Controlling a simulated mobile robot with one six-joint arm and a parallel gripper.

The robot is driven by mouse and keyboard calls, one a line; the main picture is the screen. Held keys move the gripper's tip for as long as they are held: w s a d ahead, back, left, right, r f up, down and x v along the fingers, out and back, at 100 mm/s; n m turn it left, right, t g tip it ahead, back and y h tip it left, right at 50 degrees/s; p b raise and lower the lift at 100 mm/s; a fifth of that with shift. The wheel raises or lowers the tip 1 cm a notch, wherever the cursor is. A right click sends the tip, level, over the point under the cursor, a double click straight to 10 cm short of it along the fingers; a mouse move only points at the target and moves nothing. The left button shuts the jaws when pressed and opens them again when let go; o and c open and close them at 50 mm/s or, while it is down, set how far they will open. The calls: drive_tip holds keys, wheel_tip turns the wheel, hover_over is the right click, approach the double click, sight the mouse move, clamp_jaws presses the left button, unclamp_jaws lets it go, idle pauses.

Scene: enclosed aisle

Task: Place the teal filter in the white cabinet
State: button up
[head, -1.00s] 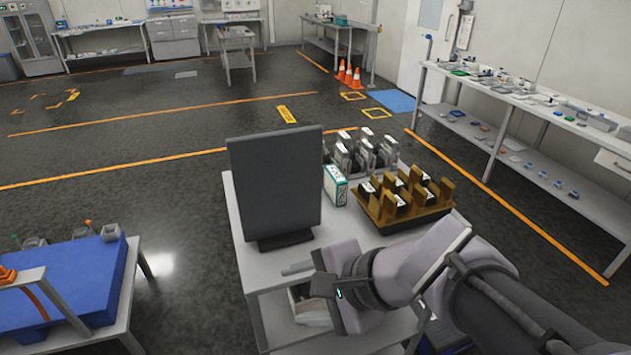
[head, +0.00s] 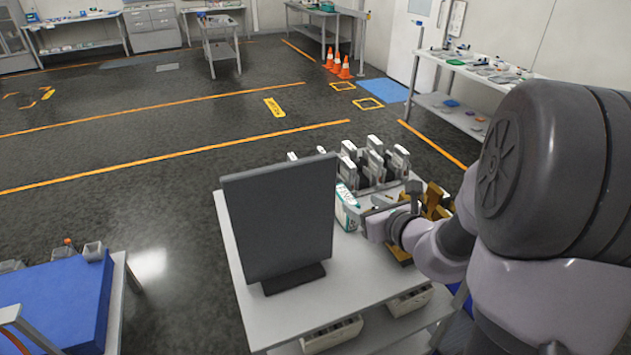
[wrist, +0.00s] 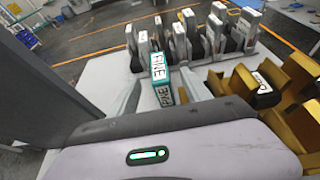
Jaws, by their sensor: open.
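The teal filter (head: 346,208) is a white box with teal edges and dark lettering, standing on the grey table behind the dark monitor. It also shows in the wrist view (wrist: 160,78), upright and close ahead of my gripper. My gripper (wrist: 162,92) is open, with a finger toward each side of the filter's near part. I cannot tell whether the fingers touch it. In the head view my gripper (head: 368,213) is just right of the filter. A pale drawer cabinet (head: 152,26) stands at the back wall. I cannot tell whether it is the white cabinet.
The dark monitor (head: 280,215) stands close left of my gripper. Several grey-and-white units (head: 372,160) stand behind the filter. A brown-gold holder (wrist: 232,112) with black pieces is close on the right. The table's front (head: 255,312) is clear.

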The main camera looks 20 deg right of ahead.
sight(350, 200)
drive_tip(key=x, duration=0.4)
drive_tip(key=shift+w+f+b, duration=0.1)
drive_tip(key=shift+f+b, duration=0.05)
drive_tip(key=shift+b, duration=0.25)
drive_tip(key=b+x, duration=0.1)
drive_tip(key=x, duration=0.1)
drive_tip(key=b+x, duration=0.1)
drive_tip(key=x, duration=0.2)
drive_tip(key=shift+w+a+f, duration=0.15)
drive_tip(key=shift+a+f, duration=0.05)
drive_tip(key=shift+f, duration=0.15)
drive_tip(key=shift+c, duration=0.7)
clamp_jaws()
